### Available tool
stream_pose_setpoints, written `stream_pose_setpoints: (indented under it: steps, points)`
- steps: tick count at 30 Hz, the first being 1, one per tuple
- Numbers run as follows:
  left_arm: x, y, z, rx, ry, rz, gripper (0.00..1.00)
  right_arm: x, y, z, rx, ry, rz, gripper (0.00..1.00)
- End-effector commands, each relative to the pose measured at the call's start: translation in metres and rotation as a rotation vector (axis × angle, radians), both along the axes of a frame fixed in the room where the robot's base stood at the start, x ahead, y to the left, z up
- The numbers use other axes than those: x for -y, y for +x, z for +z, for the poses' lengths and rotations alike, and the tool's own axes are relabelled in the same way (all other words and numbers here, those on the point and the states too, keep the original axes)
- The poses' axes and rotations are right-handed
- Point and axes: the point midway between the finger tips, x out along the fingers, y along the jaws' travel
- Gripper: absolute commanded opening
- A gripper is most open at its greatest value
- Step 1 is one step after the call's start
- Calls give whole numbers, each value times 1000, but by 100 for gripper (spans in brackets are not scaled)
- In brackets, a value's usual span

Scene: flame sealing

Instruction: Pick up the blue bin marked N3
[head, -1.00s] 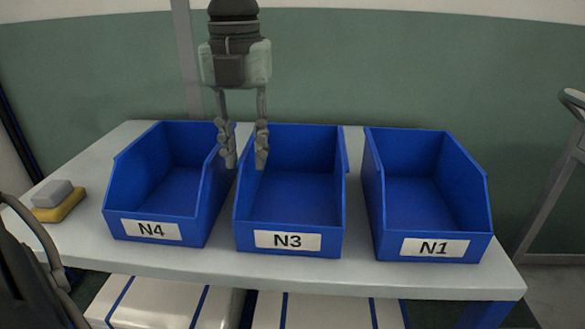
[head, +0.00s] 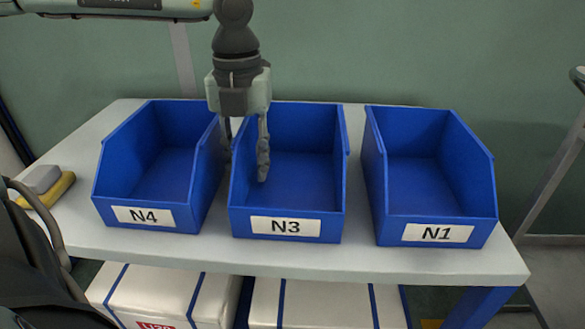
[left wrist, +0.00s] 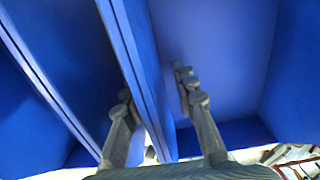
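The blue bin marked N3 (head: 287,224) is the middle one of three open blue bins on a white table (head: 300,261). My left gripper (head: 245,160) points down over its left wall, fingers apart. In the head view, one finger is inside N3 and the other is outside, in the narrow gap beside bin N4 (head: 143,214). The left wrist view shows the open fingers (left wrist: 160,115) on either side of a blue wall (left wrist: 140,65), with light showing between; the outer fingertip is partly hidden. My right gripper is not in view.
Blue bin N1 (head: 437,233) stands to the right, apart from N3. A yellow and grey block (head: 45,184) lies at the table's left end. White boxes (head: 160,297) sit on the shelf below. A metal rail (head: 552,170) stands at the right.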

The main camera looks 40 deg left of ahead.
Motion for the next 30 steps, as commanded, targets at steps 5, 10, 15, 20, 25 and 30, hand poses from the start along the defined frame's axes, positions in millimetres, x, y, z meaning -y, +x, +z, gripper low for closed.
stream_pose_setpoints:
  steps: [5, 10, 15, 20, 25, 30]
  points:
    - [0, 0, 0, 0, 0, 0, 28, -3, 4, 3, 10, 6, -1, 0]
    - [0, 0, 0, 0, 0, 0, 6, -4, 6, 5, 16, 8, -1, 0]
    - [0, 0, 0, 0, 0, 0, 0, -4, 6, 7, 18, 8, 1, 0]
    - [0, 0, 1, 0, 0, 0, 0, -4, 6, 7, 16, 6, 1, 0]
    - [0, 0, 1, 1, 0, 0, 0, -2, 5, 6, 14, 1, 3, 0]
    - [0, 1, 5, 2, 0, 0, 0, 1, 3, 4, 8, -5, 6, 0]
